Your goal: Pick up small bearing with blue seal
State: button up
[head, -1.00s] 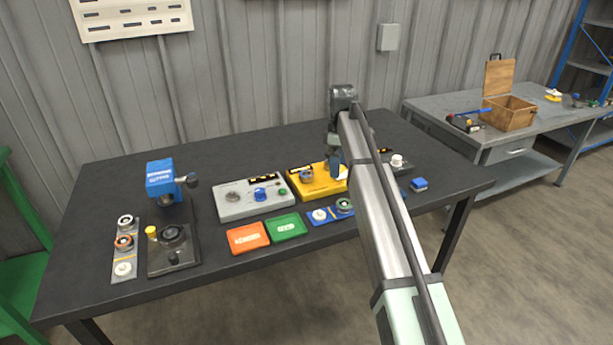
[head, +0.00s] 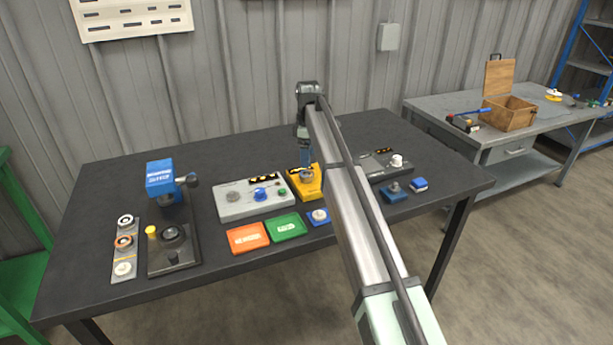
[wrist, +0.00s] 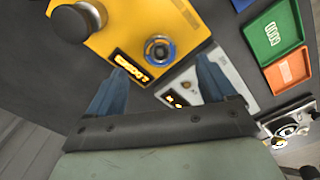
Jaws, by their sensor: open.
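A small round part with a blue ring (wrist: 158,50), which looks like the bearing with the blue seal, sits on the yellow stand (wrist: 112,40). In the head view the yellow stand (head: 312,194) is partly hidden by my arm, and a round part (head: 306,174) shows on it below my gripper. My gripper (head: 305,158) is above the stand, fingers pointing down. In the wrist view my gripper (wrist: 163,68) is open and empty. The ringed part appears between the fingertips, slightly beyond them, with no contact visible.
A grey stand (head: 235,211) is left of the yellow one. An orange tray (head: 248,238), a green tray (head: 286,227) and a blue tray with a white part (head: 319,216) lie in front. A dark stand (head: 375,168) and small blue blocks (head: 419,185) are at right.

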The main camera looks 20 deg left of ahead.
aim_at(308, 174)
jog(key=shift+f, duration=3.2)
jog(key=c, duration=1.2)
